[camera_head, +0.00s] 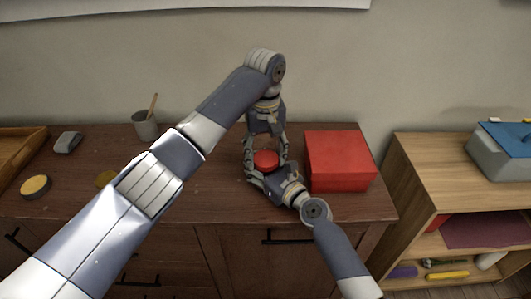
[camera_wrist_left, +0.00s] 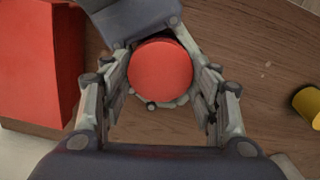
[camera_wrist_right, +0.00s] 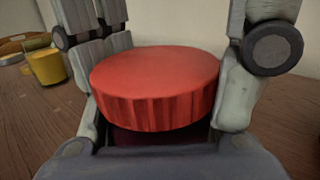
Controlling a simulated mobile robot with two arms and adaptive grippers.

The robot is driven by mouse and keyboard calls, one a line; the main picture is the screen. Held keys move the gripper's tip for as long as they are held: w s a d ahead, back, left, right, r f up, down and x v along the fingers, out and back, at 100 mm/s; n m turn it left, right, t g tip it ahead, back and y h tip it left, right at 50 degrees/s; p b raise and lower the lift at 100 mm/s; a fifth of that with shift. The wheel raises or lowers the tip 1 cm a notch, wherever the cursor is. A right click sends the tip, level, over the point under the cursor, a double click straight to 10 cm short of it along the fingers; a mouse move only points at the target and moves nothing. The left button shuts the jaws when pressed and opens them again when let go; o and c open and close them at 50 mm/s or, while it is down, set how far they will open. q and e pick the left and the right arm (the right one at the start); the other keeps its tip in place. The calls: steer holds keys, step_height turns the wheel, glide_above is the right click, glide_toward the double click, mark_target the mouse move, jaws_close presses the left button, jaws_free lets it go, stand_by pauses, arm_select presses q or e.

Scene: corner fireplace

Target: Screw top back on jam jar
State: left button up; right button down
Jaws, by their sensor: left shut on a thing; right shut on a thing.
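The red ridged lid (camera_head: 265,158) is between the fingers of my left gripper (camera_head: 267,148), which reaches down from above and is shut on it. The lid's round top faces up in the left wrist view (camera_wrist_left: 160,78). My right gripper (camera_head: 263,173) comes in low from the front right and is shut on the jam jar. In the right wrist view only a dark strip of the jar (camera_wrist_right: 150,138) shows under the lid (camera_wrist_right: 155,85). The lid looks level and directly over the jar; whether its thread is engaged is hidden.
A red box (camera_head: 340,160) stands on the dark wooden cabinet just right of the grippers. A grey cup (camera_head: 146,126) with a wooden stick stands at the back left. A yellow-topped jar (camera_head: 36,186) is at the far left. A lower shelf unit (camera_head: 430,160) is at the right.

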arm_select(q)
steer(key=shift+a+f, duration=0.2)
steer(key=shift+f, duration=0.45)
arm_select(e)
steer(key=shift+s+r, duration=0.1)
arm_select(q)
steer(key=o, duration=0.6)
steer(key=shift+o, duration=0.4)
steer(key=shift+d+r, duration=0.1)
arm_select(e)
steer(key=shift+d, duration=0.1)
arm_select(q)
steer(key=shift+r, duration=2.1)
steer(key=shift+d, duration=0.1)
steer(key=c, duration=1.2)
steer(key=shift+f, duration=0.45)
arm_select(e)
steer(key=shift+f, duration=0.2)
